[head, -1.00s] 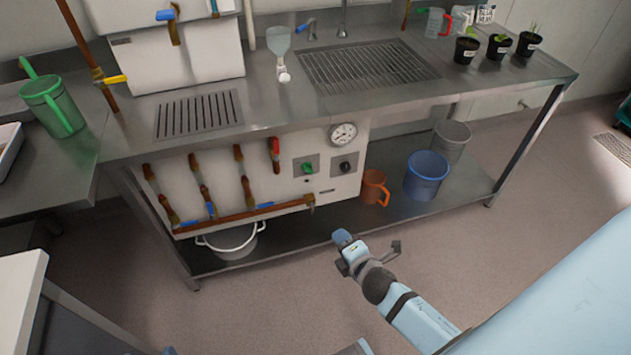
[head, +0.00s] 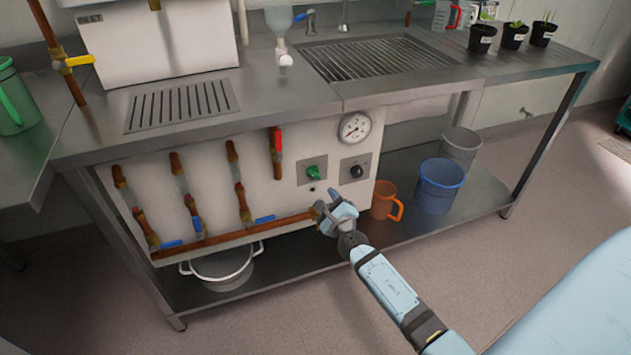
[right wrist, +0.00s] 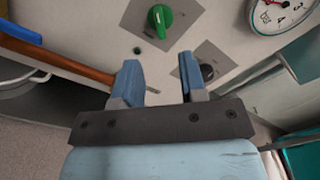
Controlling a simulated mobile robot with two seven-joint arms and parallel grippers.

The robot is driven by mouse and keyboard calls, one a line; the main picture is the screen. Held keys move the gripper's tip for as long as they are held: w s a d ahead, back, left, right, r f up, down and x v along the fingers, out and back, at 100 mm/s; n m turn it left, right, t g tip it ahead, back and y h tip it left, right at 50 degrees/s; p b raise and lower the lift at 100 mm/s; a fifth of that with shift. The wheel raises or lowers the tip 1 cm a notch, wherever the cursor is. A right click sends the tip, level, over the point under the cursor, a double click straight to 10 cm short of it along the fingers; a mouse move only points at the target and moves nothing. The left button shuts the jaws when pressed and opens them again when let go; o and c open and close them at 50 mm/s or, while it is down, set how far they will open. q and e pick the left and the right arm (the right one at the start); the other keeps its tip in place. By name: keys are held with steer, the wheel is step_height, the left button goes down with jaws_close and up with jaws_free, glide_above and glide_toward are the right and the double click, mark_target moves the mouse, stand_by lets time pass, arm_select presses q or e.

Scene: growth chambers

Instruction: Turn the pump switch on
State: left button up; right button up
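The white pump panel under the bench carries a green rotary switch (head: 313,172) on a grey plate and a black knob (head: 356,171) on a second plate to its right. Which of them is the pump switch I cannot read. My right gripper (head: 338,212) is just below and in front of the panel. Its blue fingers (right wrist: 159,84) are apart and hold nothing. My left gripper is not in view.
A pressure gauge (head: 354,127) sits above the knobs. Copper pipes with valves (head: 238,195) cover the panel's left part. An orange jug (head: 384,201), a blue bucket (head: 438,187) and a white pot (head: 220,268) stand on the lower shelf (head: 300,267).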

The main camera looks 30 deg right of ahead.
mark_target(315, 176)
steer(key=b+x, duration=0.1)
steer(key=x, duration=0.7)
steer(key=shift+w+f+b, duration=0.1)
steer(key=shift+w+b, duration=0.05)
steer(key=shift+b, duration=0.25)
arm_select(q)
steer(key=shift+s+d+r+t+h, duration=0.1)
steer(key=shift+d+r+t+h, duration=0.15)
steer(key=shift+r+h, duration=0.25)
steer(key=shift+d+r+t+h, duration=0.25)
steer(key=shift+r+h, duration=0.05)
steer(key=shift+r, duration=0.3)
arm_select(e)
steer(key=shift+w+d, duration=0.15)
steer(key=shift+w, duration=0.55)
steer(key=shift+c, duration=0.5)
jaws_close()
